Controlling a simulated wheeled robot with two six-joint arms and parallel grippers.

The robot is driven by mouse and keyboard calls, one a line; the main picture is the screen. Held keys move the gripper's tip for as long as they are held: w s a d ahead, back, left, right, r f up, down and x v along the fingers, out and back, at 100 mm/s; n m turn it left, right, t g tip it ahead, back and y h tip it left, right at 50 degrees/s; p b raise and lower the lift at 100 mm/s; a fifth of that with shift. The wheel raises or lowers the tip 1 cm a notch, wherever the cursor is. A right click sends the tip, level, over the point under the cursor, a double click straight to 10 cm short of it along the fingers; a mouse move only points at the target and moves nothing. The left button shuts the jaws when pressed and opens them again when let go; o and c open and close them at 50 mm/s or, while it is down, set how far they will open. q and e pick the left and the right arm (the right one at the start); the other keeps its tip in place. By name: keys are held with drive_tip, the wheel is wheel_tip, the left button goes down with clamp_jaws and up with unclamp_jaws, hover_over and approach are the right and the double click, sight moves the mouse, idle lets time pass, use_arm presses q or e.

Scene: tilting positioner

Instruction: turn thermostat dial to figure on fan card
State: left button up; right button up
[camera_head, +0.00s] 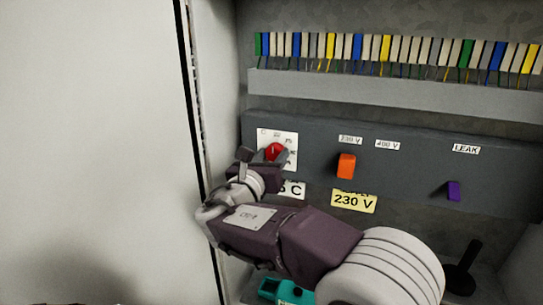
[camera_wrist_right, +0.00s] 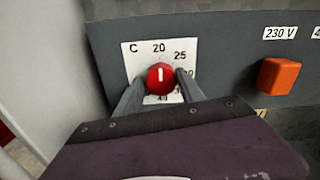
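The red thermostat dial (camera_wrist_right: 161,78) sits on a white scale plate (camera_wrist_right: 132,62) marked C, with 20 above it and 25 to its upper right. Its white pointer line stands upright, toward 20. Lower figures are partly hidden by my fingers. My right gripper (camera_wrist_right: 161,84) has one finger on each side of the dial; I cannot tell whether they touch it. In the head view the dial (camera_head: 274,151) is partly behind the gripper. A white card (camera_head: 294,189) below shows "5 C", its left part hidden by my arm. My left gripper is out of view.
An orange switch (camera_head: 346,165) stands right of the dial under 230 V and 400 V labels. A yellow card (camera_head: 353,201) reads 230 V. A black lever (camera_head: 464,270) and a teal object (camera_head: 284,291) are below.

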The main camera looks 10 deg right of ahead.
drive_tip(key=shift+d, duration=0.1)
clamp_jaws()
